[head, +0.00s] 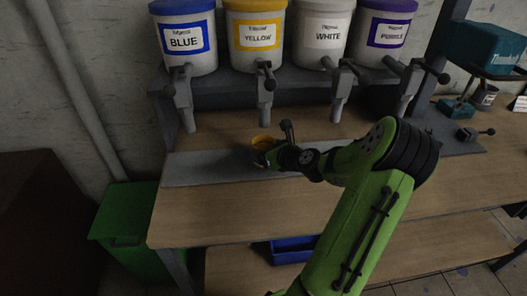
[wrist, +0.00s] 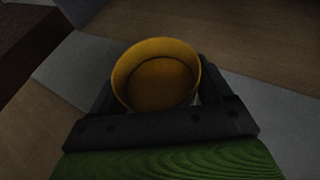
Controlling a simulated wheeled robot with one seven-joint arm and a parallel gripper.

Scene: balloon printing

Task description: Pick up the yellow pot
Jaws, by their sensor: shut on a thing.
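The yellow pot (head: 262,142) is a small round open cup under the yellow dispenser, over the grey strip of the workbench. In the wrist view the yellow pot (wrist: 156,76) shows from above, its inside empty-looking and yellow-orange. My gripper (head: 268,157) reaches it from the right in the head view. In the wrist view the dark jaws (wrist: 155,103) lie on either side of the pot, shut on it. The jaws and my arm hide part of its outer wall. I cannot tell whether its base touches the bench.
Blue (head: 185,38), yellow (head: 256,36), white (head: 321,34) and purple (head: 387,30) dispensers stand on a shelf with grey taps below. A teal machine (head: 492,50) stands at right. A green bin (head: 128,228) is left of the bench. The bench front (head: 225,215) is clear.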

